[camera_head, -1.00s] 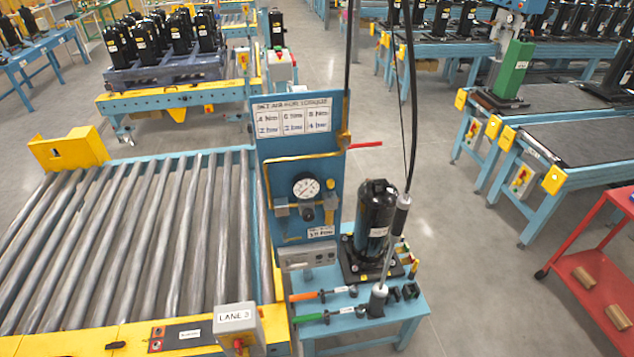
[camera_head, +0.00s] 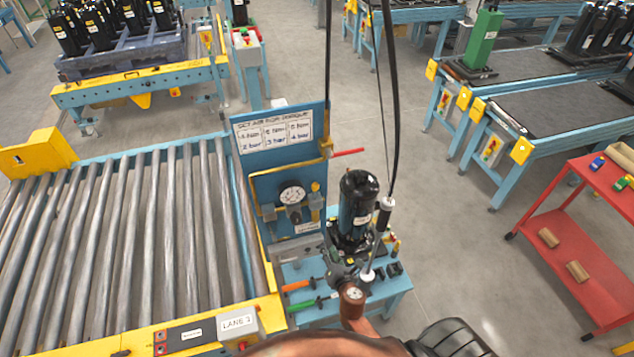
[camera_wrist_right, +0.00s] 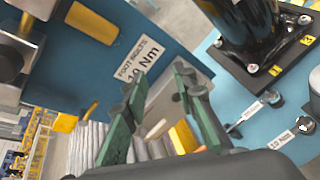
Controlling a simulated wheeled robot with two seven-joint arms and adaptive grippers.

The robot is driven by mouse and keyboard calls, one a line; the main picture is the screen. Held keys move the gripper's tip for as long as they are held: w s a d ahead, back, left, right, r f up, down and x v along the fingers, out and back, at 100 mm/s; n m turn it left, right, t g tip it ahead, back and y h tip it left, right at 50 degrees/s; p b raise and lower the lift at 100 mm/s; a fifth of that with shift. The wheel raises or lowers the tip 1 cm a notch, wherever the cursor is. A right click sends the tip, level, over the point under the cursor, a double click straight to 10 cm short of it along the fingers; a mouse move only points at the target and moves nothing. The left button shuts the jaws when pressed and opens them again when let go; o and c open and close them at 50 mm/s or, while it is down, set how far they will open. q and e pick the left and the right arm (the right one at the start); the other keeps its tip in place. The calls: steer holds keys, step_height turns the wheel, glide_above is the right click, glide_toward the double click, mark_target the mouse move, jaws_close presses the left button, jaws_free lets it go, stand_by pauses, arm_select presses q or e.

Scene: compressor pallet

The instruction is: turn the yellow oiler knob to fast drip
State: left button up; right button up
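A blue panel (camera_head: 262,165) stands beside the roller conveyor and carries a round gauge (camera_head: 292,196). A yellow fitting (camera_head: 316,201), apparently the oiler, sits right of the gauge; its knob and setting are too small to read. In the right wrist view a yellow cylinder (camera_wrist_right: 92,22) shows on the panel above the label. I cannot tell whether it is the knob. My right gripper (camera_head: 338,268) is low in front of the panel, below and right of the gauge. My left gripper is out of view.
A black compressor (camera_head: 356,205) stands on the blue table (camera_head: 395,292) close right of the panel, with a hanging tool (camera_head: 384,215) beside it. Orange- and green-handled tools (camera_head: 300,284) lie in front. A red lever (camera_head: 348,152) juts from the panel's right edge. A red cart (camera_head: 560,215) stands right.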

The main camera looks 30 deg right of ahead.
mark_target(316, 189)
step_height(316, 189, up, 22)
steer(key=w+a+n+t+h+p, duration=0.1)
steer(key=w+n+t+p, duration=0.25)
steer(key=n, duration=0.35)
steer(key=shift+t, duration=0.35)
steer(key=w, duration=0.1)
steer(key=w+d+r, duration=0.1)
steer(key=w, duration=0.3)
steer(key=shift+w+d+r, duration=0.15)
steer(key=shift+r, duration=0.05)
steer(key=shift+w+d, duration=0.2)
steer(key=shift+w, duration=0.4)
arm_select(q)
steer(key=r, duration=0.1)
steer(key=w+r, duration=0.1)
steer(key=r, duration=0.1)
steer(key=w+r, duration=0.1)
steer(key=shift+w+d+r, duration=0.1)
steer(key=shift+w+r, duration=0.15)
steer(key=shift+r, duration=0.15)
arm_select(e)
steer(key=shift+w+f, duration=0.1)
steer(key=shift+c, duration=0.2)
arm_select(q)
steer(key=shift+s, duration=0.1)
arm_select(e)
jaws_close()
